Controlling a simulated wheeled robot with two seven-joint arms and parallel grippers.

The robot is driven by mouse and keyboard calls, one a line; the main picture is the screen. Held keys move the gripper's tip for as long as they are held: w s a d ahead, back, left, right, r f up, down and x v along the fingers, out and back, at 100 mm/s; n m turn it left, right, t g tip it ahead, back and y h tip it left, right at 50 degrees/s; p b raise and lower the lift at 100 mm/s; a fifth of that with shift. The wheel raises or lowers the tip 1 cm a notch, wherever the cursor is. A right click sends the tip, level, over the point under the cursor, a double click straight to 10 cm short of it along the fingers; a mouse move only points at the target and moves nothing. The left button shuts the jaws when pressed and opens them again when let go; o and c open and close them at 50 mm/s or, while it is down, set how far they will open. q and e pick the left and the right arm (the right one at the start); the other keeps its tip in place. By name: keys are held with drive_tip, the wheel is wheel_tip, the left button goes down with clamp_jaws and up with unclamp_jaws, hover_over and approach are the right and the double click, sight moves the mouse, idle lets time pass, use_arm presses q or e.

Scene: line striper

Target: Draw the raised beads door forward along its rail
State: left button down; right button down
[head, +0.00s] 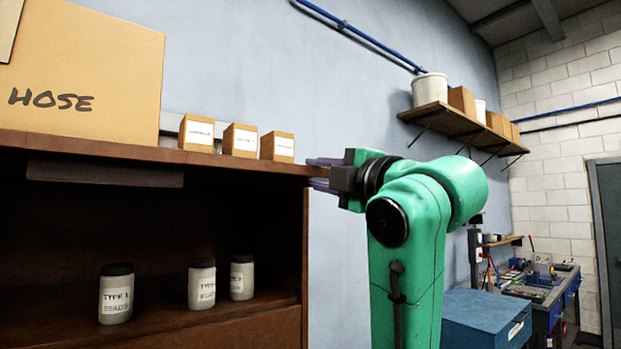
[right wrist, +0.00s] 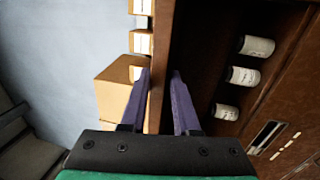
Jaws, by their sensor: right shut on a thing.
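The open beads compartment (head: 60,225) of a dark brown cabinet is in the head view, with bead jars inside. A flat brown panel (head: 230,163) runs level across its top; I take it to be or to include the raised beads door, but cannot separate door from cabinet top. My right gripper (head: 322,174) is at the right end of this panel. In the right wrist view its purple fingers (right wrist: 165,100) lie on either side of the brown board (right wrist: 172,40), shut on it. The rail is not visible. My left gripper is not in view.
Labelled bead jars (head: 201,284) stand in the compartment. Small boxes (head: 240,140) and a large HOSE box (head: 85,70) stand above the panel. A wall shelf (head: 460,120), a blue cabinet (head: 485,315) and a workbench (head: 545,285) are to the right.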

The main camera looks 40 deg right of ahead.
drive_tip(key=r+v, duration=0.1)
drive_tip(key=v, duration=0.5)
drive_tip(key=shift+r+b, duration=0.15)
drive_tip(key=shift+b, duration=0.25)
drive_tip(key=c, duration=0.8)
unclamp_jaws()
drive_tip(key=shift+s, duration=0.1)
drive_tip(key=shift+o, duration=1.2)
drive_tip(key=shift+s, duration=0.3)
drive_tip(key=o, duration=0.3)
drive_tip(key=shift+w, duration=0.25)
drive_tip(key=shift+s, duration=0.1)
